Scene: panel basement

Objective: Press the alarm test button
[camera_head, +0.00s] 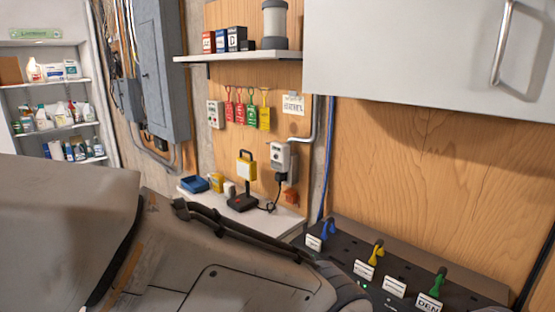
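I cannot tell for sure which part is the alarm test button. A pale grey box (280,156) with a small dark spot on its face is mounted on the wooden wall panel, with a cable below it. A small white panel (215,114) with small coloured marks hangs on the same wall, left of the coloured tags. A black base (242,202) with a small red spot stands on the ledge under a yellow work lamp (246,166). My own arm fills the lower left and hides part of the ledge. Neither gripper shows.
A dark panel (338,246) with blue, yellow and green handles and white labels lies at lower right. A white cabinet (420,50) overhangs the upper right. A shelf (240,57) with small boxes juts out above. A grey electrical cabinet (161,70) stands left.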

